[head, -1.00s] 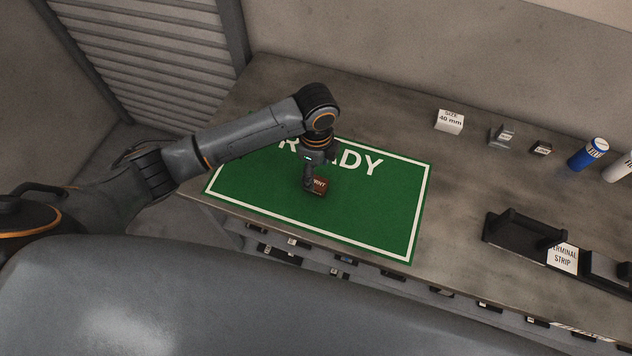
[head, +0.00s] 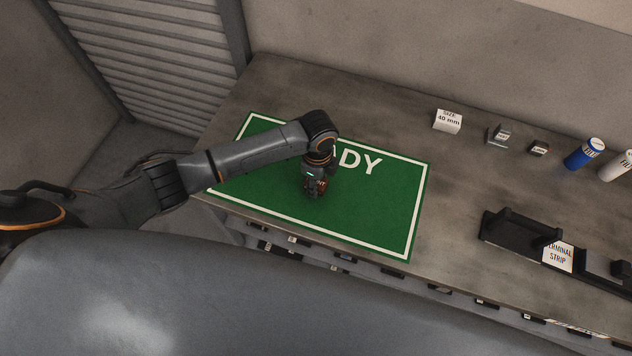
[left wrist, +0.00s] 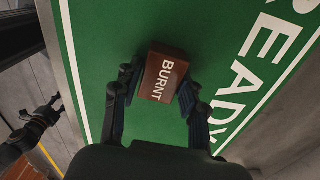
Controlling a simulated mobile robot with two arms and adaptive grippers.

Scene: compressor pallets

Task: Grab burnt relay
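The burnt relay is a small brown block marked "BURNT" (left wrist: 163,77), lying on the green READY mat (head: 375,215). In the head view it is mostly hidden by my left gripper (head: 316,192), which is right over it and points down. In the left wrist view the two fingers of my left gripper (left wrist: 160,88) stand apart, one on each side of the relay. I cannot tell whether the pads touch it. My right gripper (left wrist: 56,106) shows small at the left of the left wrist view, away from the mat, with its fingers apart. It is not in the head view.
On the grey bench (head: 400,120) to the right stand a "40 mm" size block (head: 447,121), small grey parts, a blue cylinder (head: 584,154) and a white one (head: 617,166). A black tray (head: 520,238) with a terminal strip label is at the front right. The mat's right part is clear.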

